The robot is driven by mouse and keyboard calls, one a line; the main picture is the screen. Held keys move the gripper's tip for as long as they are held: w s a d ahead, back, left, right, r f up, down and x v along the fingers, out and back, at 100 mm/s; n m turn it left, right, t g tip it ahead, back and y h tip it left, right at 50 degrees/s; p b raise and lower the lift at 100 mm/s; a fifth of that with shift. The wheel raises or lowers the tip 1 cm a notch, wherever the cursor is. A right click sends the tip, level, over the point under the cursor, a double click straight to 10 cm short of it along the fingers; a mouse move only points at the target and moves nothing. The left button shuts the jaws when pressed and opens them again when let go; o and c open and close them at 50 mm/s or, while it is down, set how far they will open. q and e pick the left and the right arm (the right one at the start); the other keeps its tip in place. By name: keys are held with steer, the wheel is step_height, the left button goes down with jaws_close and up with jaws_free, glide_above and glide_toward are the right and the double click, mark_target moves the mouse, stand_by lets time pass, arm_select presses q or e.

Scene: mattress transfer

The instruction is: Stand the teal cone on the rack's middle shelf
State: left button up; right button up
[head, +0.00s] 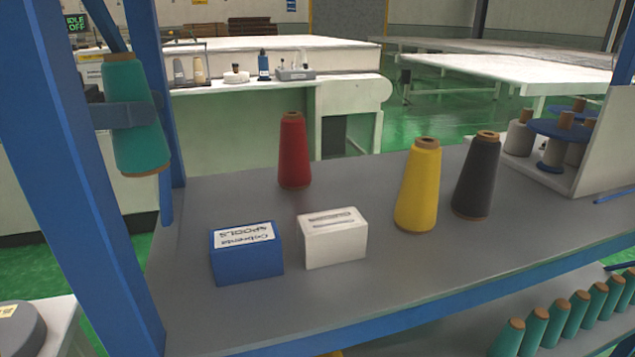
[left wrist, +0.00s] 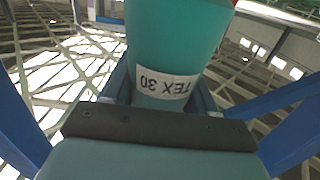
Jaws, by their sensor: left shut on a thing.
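The teal cone (head: 135,140) is at the upper left of the head view, held in the air, narrow end up and slightly tilted. It is between the blue rack posts in the picture, left of the grey shelf (head: 215,195). My left gripper (head: 128,114) is shut around the cone's middle. In the left wrist view the cone (left wrist: 175,40) fills the top middle, with a "TEX 30" label facing the camera, between the fingers (left wrist: 163,95). The grey shelf, apparently the middle one, carries other cones and boxes. My right gripper is not in view.
A red cone (head: 294,155), yellow cone (head: 417,190) and black cone (head: 476,180) stand on the shelf, with a blue box (head: 245,262) and white box (head: 333,240) in front. Blue posts (head: 60,150) flank the left end. Shelf left of the red cone is bare.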

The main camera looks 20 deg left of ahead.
arm_select(q)
steer(key=w+f, duration=0.4)
steer(key=w+d+f, duration=0.1)
steer(key=w+f, duration=0.3)
steer(key=w, duration=0.1)
steer(key=w+f, duration=0.4)
steer(key=w, duration=0.1)
steer(key=shift+d, duration=0.4)
steer(key=shift+s+f, duration=0.1)
steer(key=shift+f, duration=0.35)
steer(key=shift+f, duration=0.1)
steer(key=shift+f, duration=0.1)
steer(key=o, duration=1.4)
steer(key=shift+c, duration=0.2)
